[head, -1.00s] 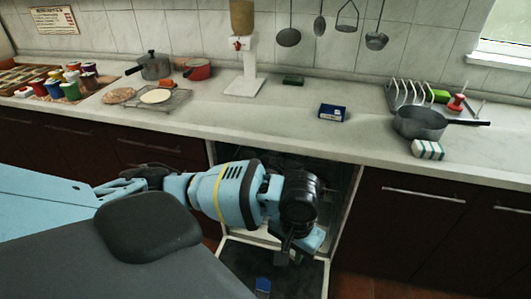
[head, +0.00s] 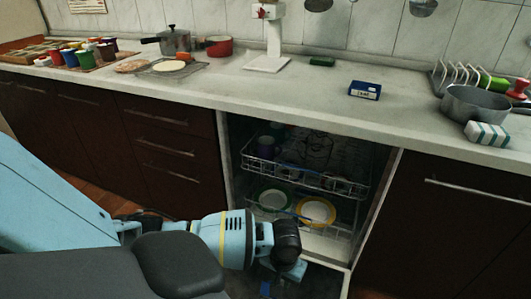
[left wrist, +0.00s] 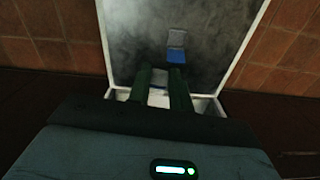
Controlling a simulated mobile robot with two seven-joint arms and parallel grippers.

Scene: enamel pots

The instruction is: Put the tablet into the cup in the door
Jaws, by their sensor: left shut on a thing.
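The open dishwasher door (left wrist: 135,35) lies below my left gripper, dark inside with a pale rim. The cup in the door (left wrist: 176,48) shows as a small blue and grey fitting. It lies ahead of the fingertips in the left wrist view, apart from them in the picture. My left gripper (head: 287,272) is low over the door in the head view; its fingers also show in the left wrist view (left wrist: 161,76). It is shut on a small pale thing, probably the tablet (left wrist: 158,88), mostly hidden between the dark fingers. My right gripper is not in view.
The dishwasher's upper rack (head: 305,180) and lower rack with plates (head: 317,211) stand behind my left arm.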

